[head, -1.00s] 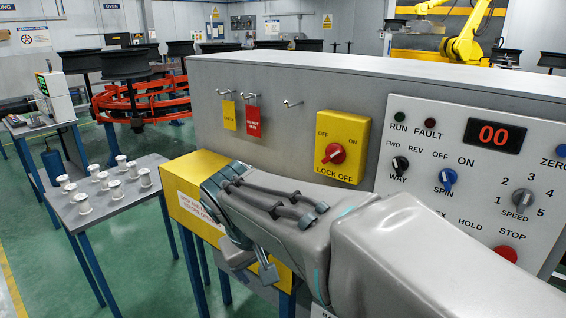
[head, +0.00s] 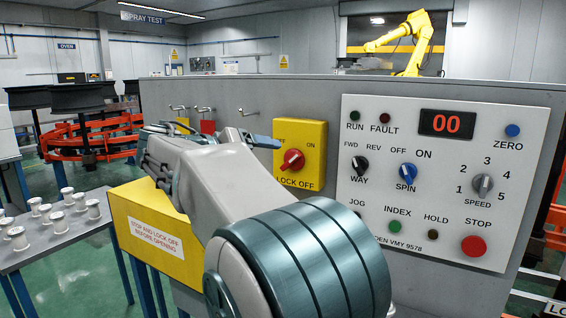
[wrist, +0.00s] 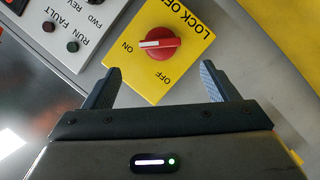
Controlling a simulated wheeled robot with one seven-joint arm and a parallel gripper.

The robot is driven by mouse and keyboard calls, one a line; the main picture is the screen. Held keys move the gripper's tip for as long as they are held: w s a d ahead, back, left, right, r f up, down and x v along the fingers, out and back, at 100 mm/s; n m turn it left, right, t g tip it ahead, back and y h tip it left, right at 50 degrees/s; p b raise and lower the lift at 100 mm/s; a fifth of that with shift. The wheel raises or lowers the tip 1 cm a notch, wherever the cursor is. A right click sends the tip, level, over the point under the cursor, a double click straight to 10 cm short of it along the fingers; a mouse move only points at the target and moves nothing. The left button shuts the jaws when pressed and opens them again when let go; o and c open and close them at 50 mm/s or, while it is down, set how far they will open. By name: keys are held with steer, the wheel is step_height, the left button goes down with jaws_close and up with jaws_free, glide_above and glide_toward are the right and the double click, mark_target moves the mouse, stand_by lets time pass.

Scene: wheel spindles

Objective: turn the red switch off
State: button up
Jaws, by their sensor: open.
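My gripper (head: 265,140) is beside the plate's left edge in the head view, partly hidden by my arm. In the wrist view my gripper (wrist: 160,80) is open and empty, its two fingers apart, not touching the knob.
Right of the plate is a white control panel (head: 430,230) with knobs, buttons and a 00 display. Left of it are hooks with a yellow and a red tag (head: 207,127). A yellow box (head: 150,215) juts out below. A table (head: 85,222) with spindles stands left.

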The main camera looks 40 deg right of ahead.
mark_target(287, 161)
steer(key=x, duration=0.8)
steer(key=shift+d+f, duration=0.15)
steer(key=shift+d, duration=0.2)
steer(key=c, duration=1)
